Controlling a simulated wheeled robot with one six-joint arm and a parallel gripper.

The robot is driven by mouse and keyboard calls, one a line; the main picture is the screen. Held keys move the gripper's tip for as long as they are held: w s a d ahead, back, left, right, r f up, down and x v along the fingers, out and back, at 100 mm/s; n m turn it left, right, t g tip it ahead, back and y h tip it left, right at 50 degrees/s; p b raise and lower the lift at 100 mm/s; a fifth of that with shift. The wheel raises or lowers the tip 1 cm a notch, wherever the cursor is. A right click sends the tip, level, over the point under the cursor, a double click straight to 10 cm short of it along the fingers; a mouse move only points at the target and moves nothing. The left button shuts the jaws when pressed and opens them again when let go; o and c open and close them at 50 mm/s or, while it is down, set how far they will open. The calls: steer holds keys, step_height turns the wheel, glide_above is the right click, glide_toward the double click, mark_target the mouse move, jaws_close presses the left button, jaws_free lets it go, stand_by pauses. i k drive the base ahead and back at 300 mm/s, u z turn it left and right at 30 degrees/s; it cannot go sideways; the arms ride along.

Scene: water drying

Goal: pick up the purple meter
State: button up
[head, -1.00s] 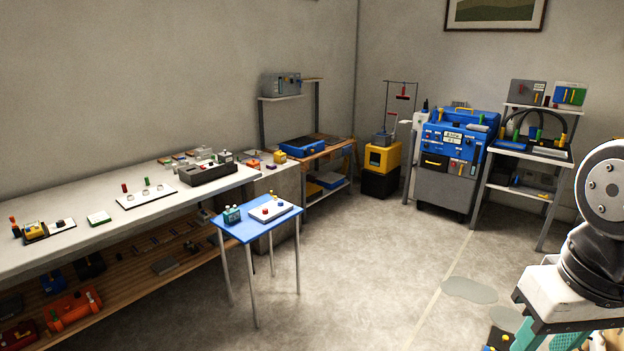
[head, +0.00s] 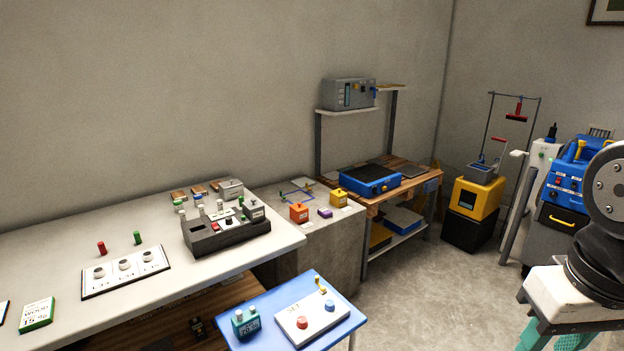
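A small flat purple block (head: 325,213), which looks like the purple meter, lies on the grey stone-like bench in the middle of the head view. It sits between an orange block (head: 299,212) on its left and a yellow block (head: 338,198) on its right. My gripper is not in view; only part of my arm shows at the right edge.
A blue table (head: 345,303) with a white panel and a teal meter (head: 245,322) stands in front of the grey bench (head: 345,243). The long white bench (head: 60,260) is at left. A wooden shelf unit (head: 410,187) stands beyond. Open floor (head: 425,285) lies to the right.

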mark_target(325, 213)
steer(key=u, duration=0.15)
steer(key=i, duration=0.7)
steer(key=z, duration=1.4)
steer(key=i, duration=2.5)
steer(key=u, duration=3.5)
steer(key=i, duration=0.5)
steer(key=u, duration=0.05)
